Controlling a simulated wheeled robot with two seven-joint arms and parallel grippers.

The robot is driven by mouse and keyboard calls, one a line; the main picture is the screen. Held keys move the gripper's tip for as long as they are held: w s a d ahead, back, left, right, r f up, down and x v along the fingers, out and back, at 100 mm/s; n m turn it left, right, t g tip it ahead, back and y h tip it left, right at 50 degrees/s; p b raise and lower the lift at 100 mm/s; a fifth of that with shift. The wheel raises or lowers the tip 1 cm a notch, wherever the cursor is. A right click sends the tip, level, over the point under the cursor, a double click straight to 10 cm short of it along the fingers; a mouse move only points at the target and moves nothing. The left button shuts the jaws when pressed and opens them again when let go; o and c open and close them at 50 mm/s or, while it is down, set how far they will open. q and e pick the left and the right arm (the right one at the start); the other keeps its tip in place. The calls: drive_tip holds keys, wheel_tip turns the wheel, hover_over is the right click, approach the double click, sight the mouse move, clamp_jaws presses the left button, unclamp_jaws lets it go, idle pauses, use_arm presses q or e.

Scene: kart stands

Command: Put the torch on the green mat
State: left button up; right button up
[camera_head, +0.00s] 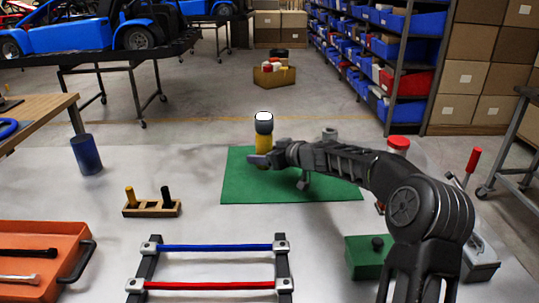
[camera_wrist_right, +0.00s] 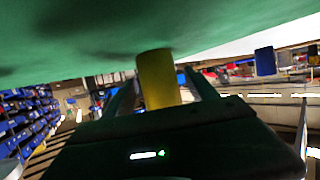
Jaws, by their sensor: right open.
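The torch (camera_head: 263,142), with a yellow body and a grey head with a white top, stands upright on the green mat (camera_head: 235,187), towards its back left part. My right gripper (camera_head: 262,159) is at the lower part of the torch. In the right wrist view the yellow body of the torch (camera_wrist_right: 158,80) stands between the two open fingers, with the green mat (camera_wrist_right: 90,40) across the top of that picture. The torch's base is partly hidden by the gripper in the head view. My left gripper is not in view.
A blue cup (camera_head: 87,155) and a wooden block with pegs (camera_head: 152,208) stand left of the mat. An orange tray (camera_head: 60,235) is at the front left. A rack with blue and red bars (camera_head: 215,247) lies in front. A green box (camera_head: 365,262) is near my right arm.

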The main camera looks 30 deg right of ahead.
drive_tip(key=b+v, duration=0.2)
drive_tip(key=v, duration=0.9)
drive_tip(key=shift+s+b, duration=0.2)
drive_tip(key=shift+b, duration=0.15)
drive_tip(key=shift+s+d+r, duration=0.1)
drive_tip(key=shift+s+r, duration=0.1)
drive_tip(key=shift+s, duration=0.05)
drive_tip(key=shift+r, duration=0.1)
